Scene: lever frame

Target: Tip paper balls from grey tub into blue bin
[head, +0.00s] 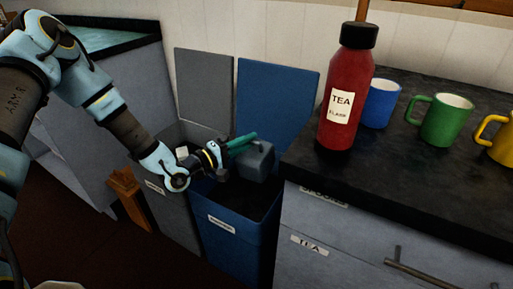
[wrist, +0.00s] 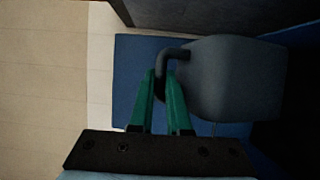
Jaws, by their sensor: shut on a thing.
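The grey tub (head: 259,162) hangs over the opening of the blue bin (head: 236,230), near the bin's right side and the counter edge. My gripper (head: 243,142), with green fingers, is shut on the tub's handle. In the wrist view the handle (wrist: 174,54) sits between the fingertips (wrist: 163,78), and the tub's body (wrist: 232,80) lies to the right. The tub seems tilted, but I cannot tell how far. No paper balls can be made out; the tub's inside is hidden and the bin's inside is dark.
A grey bin (head: 172,208) stands left of the blue one, with a small white thing (head: 182,152) at its opening. Raised lids, grey (head: 204,88) and blue (head: 277,100), stand behind. The dark counter (head: 415,165) at right holds a red tea flask (head: 347,90) and several mugs.

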